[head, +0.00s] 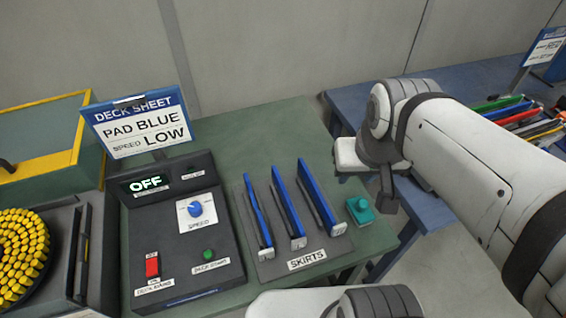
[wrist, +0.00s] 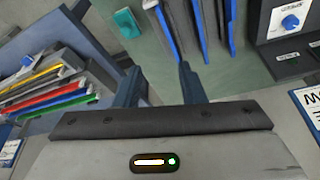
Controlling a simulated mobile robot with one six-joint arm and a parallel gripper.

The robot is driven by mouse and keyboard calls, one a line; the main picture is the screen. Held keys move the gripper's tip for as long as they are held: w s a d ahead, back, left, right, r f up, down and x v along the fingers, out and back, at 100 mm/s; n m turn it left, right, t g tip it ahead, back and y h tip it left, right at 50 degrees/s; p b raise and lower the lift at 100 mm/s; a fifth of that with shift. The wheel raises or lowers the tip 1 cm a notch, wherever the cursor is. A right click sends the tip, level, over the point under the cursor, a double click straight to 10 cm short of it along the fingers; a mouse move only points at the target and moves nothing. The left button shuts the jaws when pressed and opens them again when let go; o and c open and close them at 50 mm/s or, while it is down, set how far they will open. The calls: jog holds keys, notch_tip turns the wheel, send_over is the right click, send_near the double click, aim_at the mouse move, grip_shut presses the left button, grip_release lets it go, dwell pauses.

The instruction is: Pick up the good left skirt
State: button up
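Three blue-and-dark skirts stand side by side in a grey rack (head: 270,262) labelled SKIRTS in the head view: a left one (head: 256,208), a middle one (head: 286,202) and a right one (head: 316,192). The left one looks bent or uneven. Small pale end tags face the front, too small to read. The skirts also show at the top of the wrist view, one of them here (wrist: 170,35). My gripper (wrist: 160,85) is open with nothing between its fingers. In the head view it hangs right of the rack, apart from the skirts.
A teal block (head: 360,209) sits right of the rack. A control panel (head: 183,245) and a deck sheet sign (head: 139,122) stand left. A blue table (head: 350,98) with several coloured strips (head: 510,110) is at right, across a gap.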

jog(key=n+g, duration=0.3)
send_over(288, 200)
jog(key=f, duration=2)
jog(key=shift+w+d+f, duration=0.2)
jog(key=shift+d+f, duration=0.05)
jog(key=shift+s+a+f+p, duration=0.15)
jog(key=shift+f+p, duration=0.25)
jog(key=shift+f, duration=1.6)
jog(key=shift+s+a+f+p, duration=0.1)
jog(key=shift+f+p, duration=0.3)
jog(key=shift+f, duration=1.6)
grip_shut()
